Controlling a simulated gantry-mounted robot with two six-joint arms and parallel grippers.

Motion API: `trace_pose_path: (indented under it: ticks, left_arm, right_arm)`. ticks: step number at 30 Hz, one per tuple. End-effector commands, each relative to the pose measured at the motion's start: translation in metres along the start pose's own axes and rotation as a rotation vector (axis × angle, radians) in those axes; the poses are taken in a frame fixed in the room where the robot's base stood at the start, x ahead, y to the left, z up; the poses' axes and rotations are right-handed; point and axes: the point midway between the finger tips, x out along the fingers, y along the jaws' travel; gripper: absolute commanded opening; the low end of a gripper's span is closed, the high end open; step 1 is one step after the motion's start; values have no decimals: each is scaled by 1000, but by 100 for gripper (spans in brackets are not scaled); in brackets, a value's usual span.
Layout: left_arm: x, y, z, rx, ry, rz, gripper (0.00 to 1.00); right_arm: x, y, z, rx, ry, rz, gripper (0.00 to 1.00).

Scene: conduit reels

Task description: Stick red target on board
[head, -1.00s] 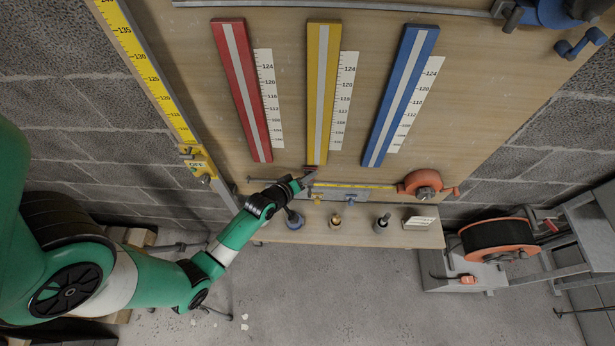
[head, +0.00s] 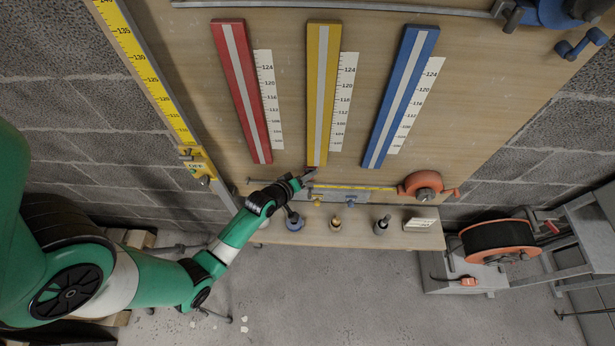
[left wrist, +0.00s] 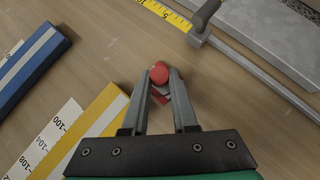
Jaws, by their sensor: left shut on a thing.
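The red target (left wrist: 159,74) is a small round red piece between the fingertips of my left gripper (left wrist: 160,84) in the left wrist view. The fingers are shut on it, and a red and pale part shows just behind it. In the head view my left gripper (head: 307,177) is just below the lower end of the yellow strip, close to the board (head: 290,120). I cannot tell whether the target touches the board. A red strip (head: 242,95), a yellow strip (head: 318,85) and a blue strip (head: 402,90) are on the board, with white scales beside them. My right gripper is not in view.
A metal rail with a yellow tape and an orange reel (head: 422,184) crosses the lower board. Below it, a wooden shelf (head: 290,238) holds several small items. A small yellow piece (head: 317,203) sits above the shelf. A larger cable reel (head: 498,238) stands at right.

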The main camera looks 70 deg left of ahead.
Motion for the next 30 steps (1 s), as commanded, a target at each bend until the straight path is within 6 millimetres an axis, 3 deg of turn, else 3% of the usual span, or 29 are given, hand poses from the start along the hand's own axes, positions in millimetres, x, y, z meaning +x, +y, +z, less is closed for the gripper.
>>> trace_pose_path:
  ticks: [13,14,19,24,30]
  left_arm:
    - [1,0,-1,0,0,-1,0]
    - [1,0,-1,0,0,-1,30]
    - [1,0,-1,0,0,-1,60]
    - [1,0,-1,0,0,-1,61]
    - [1,0,-1,0,0,-1,90]
  right_arm:
    - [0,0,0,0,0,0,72]
    - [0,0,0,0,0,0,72]
    - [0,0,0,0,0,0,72]
    - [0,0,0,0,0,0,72]
    - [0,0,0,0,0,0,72]
